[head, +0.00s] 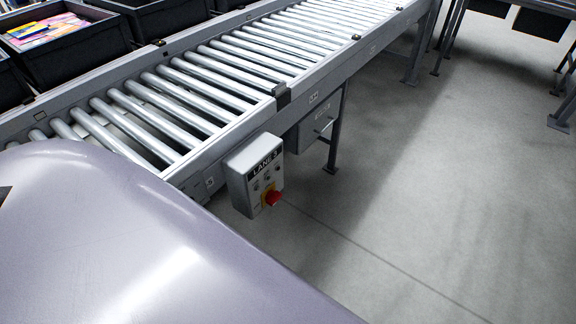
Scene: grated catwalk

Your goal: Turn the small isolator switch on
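A small grey control box (254,176) labelled "LANE 3" hangs on the side of the roller conveyor in the head view. A red rotary switch knob (272,197) on a yellow plate sits at the lower right of its front face. Small buttons or lamps (266,179) sit above the knob. The knob's exact position is too small to read. Neither of my grippers is in view. A large smooth grey-purple surface, which seems to be part of my own body, fills the lower left.
The roller conveyor (215,85) runs from lower left to upper right. Black crates (68,50) stand behind it, one holding colourful packets. A second grey box (318,122) hangs under the conveyor near a leg (334,140). The grey floor (440,190) on the right is clear.

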